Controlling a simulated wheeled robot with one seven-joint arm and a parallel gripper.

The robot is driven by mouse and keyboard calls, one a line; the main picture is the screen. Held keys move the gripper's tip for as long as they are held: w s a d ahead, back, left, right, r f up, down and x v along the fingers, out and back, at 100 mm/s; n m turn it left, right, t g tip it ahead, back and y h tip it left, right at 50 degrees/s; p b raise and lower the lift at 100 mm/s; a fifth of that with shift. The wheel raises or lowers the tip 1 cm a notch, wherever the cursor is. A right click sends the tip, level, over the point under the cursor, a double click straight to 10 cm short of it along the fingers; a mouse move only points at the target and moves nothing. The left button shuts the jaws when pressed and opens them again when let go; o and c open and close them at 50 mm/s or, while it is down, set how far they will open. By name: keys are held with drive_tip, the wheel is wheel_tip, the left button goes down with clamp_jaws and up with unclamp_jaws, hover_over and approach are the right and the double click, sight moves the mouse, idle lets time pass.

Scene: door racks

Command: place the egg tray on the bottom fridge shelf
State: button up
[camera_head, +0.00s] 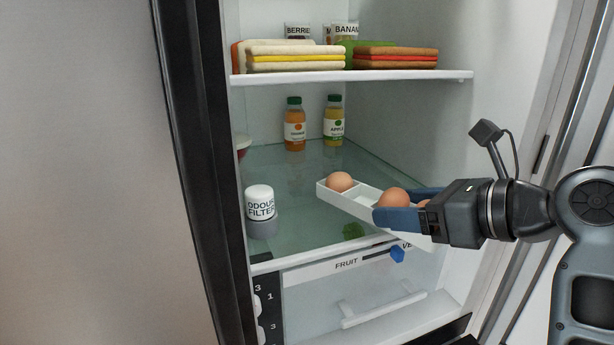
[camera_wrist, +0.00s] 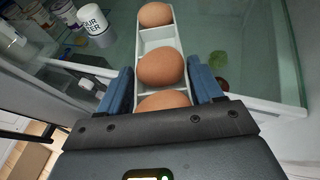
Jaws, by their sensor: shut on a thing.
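A white egg tray (camera_head: 349,208) with brown eggs in it is held by my gripper (camera_head: 406,208), whose blue fingers are shut on its near end. In the wrist view the tray (camera_wrist: 158,38) runs away between the two fingers (camera_wrist: 168,90); three eggs show and one compartment between them is empty. The tray is over the front part of the bottom glass shelf (camera_head: 290,165) and looks slightly tilted; I cannot tell whether its far end touches the glass.
An odour filter (camera_head: 261,212) stands at the shelf's front left. Orange (camera_head: 294,125) and apple (camera_head: 334,121) juice bottles stand at the back. Sandwiches lie on the upper shelf (camera_head: 350,76). The fruit drawer (camera_head: 340,266) is below. The shelf's middle is clear.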

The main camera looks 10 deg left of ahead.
drive_tip(key=w+a, duration=0.3)
drive_tip(key=w, duration=0.1)
drive_tip(key=w+a, duration=0.3)
drive_tip(key=w, duration=0.2)
drive_tip(key=w+a+p, duration=0.1)
drive_tip(key=w+a, duration=0.2)
drive_tip(key=w, duration=0.2)
drive_tip(key=shift+w+a+r, duration=0.1)
drive_tip(key=shift+a, duration=0.25)
drive_tip(key=shift+w, duration=0.15)
drive_tip(key=shift+a+f, duration=0.1)
drive_tip(key=shift+f, duration=1.7)
drive_tip(key=o, duration=1.1)
drive_tip(key=shift+p, duration=0.3)
